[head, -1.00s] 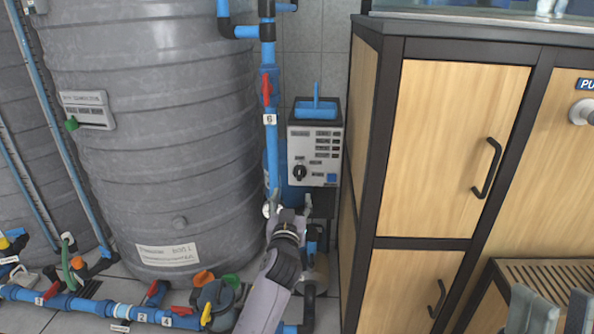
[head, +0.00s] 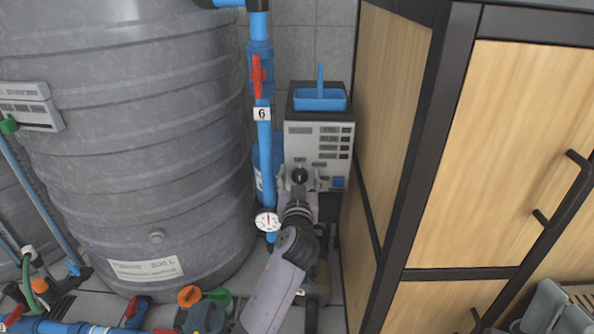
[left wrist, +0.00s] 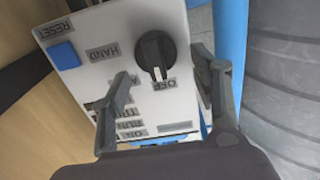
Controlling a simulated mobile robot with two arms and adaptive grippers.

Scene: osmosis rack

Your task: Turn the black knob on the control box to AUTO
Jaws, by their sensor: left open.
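The control box (head: 319,150) has a pale front panel with a black knob (head: 299,175) low on its left. The knob is larger in the left wrist view (left wrist: 155,55). Its white mark points at the OFF label (left wrist: 163,84); the HAND label (left wrist: 103,52) is beside it. Another label is partly hidden by a finger. My left gripper (head: 300,183) is open in front of the panel, one finger on each side of the knob. In the left wrist view the gripper (left wrist: 163,72) shows gaps between knob and fingers. Two grey finger-like parts at lower right look like my right gripper (head: 558,306), cut off by the frame.
A blue pipe (head: 265,150) with a red valve handle (head: 256,76) and a gauge (head: 267,222) runs close left of the box. A large grey tank (head: 150,140) stands further left. A wooden cabinet (head: 385,120) closely bounds the right side. A blue tray (head: 320,100) is on top.

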